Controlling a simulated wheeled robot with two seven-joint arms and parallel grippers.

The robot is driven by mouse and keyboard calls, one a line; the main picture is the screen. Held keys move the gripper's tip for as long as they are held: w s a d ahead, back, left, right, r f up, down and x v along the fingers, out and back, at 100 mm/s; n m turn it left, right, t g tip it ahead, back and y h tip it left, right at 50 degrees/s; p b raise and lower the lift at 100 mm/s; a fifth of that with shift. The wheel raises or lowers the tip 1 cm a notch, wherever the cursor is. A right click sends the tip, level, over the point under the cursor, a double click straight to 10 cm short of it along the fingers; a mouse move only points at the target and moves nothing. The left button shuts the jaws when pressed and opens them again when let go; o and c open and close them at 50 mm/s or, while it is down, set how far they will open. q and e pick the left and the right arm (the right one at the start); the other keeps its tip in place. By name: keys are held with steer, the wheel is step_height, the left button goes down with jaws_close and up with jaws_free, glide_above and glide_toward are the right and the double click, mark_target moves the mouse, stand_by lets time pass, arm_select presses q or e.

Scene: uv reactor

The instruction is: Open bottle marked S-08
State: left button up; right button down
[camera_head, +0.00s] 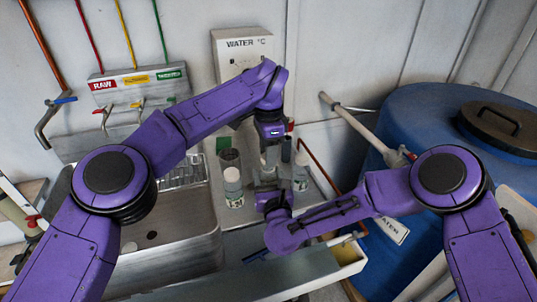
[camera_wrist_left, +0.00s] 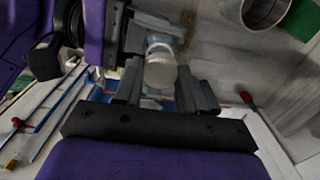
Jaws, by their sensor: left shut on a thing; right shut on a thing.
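A small bottle with a pale, round cap is held between my two grippers. In the head view the bottle (camera_head: 268,172) is partly hidden by them, and its marking cannot be read. My left gripper (camera_head: 270,150) comes down from above and is shut on the cap. In the left wrist view the cap (camera_wrist_left: 160,72) shows between the fingers of my left gripper (camera_wrist_left: 163,92). My right gripper (camera_head: 267,187) reaches in from the front and is shut on the bottle's body. Its grey fingers also show in the left wrist view (camera_wrist_left: 150,28).
Similar pale-capped bottles stand left (camera_head: 233,188) and right (camera_head: 300,173) of the held one, close to my grippers. A metal cup (camera_head: 230,158) stands behind. A steel sink (camera_head: 180,240) is at left, a blue water barrel (camera_head: 400,110) at right, and an open drawer (camera_head: 290,278) in front.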

arm_select(q)
steer(key=shift+r, duration=0.2)
steer(key=shift+r, duration=2)
arm_select(e)
steer(key=shift+c, duration=1.2)
jaws_free()
